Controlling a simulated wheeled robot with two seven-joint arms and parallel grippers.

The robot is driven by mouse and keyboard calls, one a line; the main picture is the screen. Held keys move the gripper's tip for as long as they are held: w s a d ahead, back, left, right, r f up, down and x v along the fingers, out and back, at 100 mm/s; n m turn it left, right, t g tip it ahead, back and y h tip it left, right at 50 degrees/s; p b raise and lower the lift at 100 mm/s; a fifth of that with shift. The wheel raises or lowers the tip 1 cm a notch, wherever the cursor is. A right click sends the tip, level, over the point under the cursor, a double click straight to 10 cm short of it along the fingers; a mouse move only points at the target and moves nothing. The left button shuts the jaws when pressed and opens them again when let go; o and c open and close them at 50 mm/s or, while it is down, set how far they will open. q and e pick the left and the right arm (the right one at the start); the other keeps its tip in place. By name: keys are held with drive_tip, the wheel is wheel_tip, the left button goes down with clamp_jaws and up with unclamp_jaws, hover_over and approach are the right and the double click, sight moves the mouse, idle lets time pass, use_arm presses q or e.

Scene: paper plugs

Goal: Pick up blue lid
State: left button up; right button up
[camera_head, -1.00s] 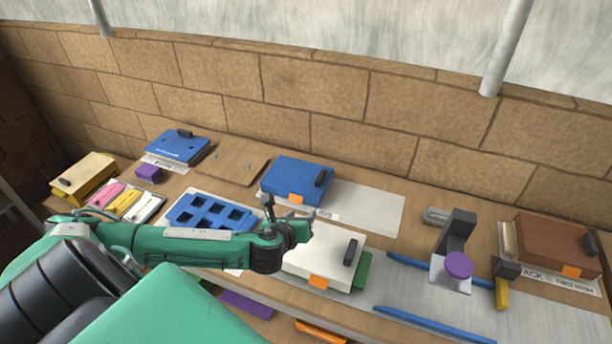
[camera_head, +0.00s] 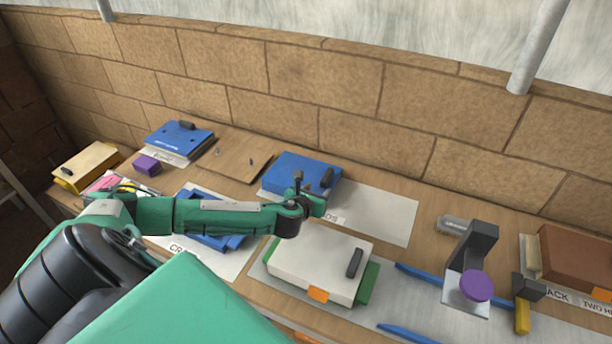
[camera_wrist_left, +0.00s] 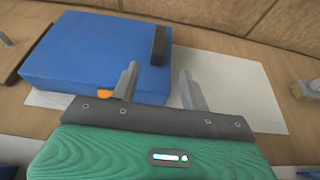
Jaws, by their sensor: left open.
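A blue lid (camera_head: 296,168) with an upright black handle (camera_head: 327,178) lies at the back middle of the bench, partly on a white sheet. In the left wrist view the blue lid (camera_wrist_left: 85,55) fills the upper left, with its black handle (camera_wrist_left: 158,45) at its right end. My left gripper (camera_head: 312,194) is open and empty at the lid's near right side. In the left wrist view its two fingers (camera_wrist_left: 158,82) point towards the handle, one finger to each side, short of it in the picture. An orange tab at the lid's near edge is partly hidden by a finger.
A white lid (camera_head: 300,262) with a black handle stands close in front. A second blue lid (camera_head: 175,137) and a purple block (camera_head: 147,164) are at the left. A purple-knobbed stand (camera_head: 476,284) and a hammer (camera_head: 524,300) are at the right. A brick wall closes the back.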

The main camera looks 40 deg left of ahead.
sight(322, 184)
use_arm(q)
drive_tip(key=shift+a+p+x, duration=0.1)
drive_tip(key=shift+p+x, duration=0.25)
drive_tip(key=shift+x, duration=1)
drive_tip(key=shift+a+p+x, duration=0.15)
drive_tip(key=shift+p+x, duration=0.15)
drive_tip(key=shift+x, duration=1.05)
drive_tip(key=shift+s, duration=0.1)
clamp_jaws()
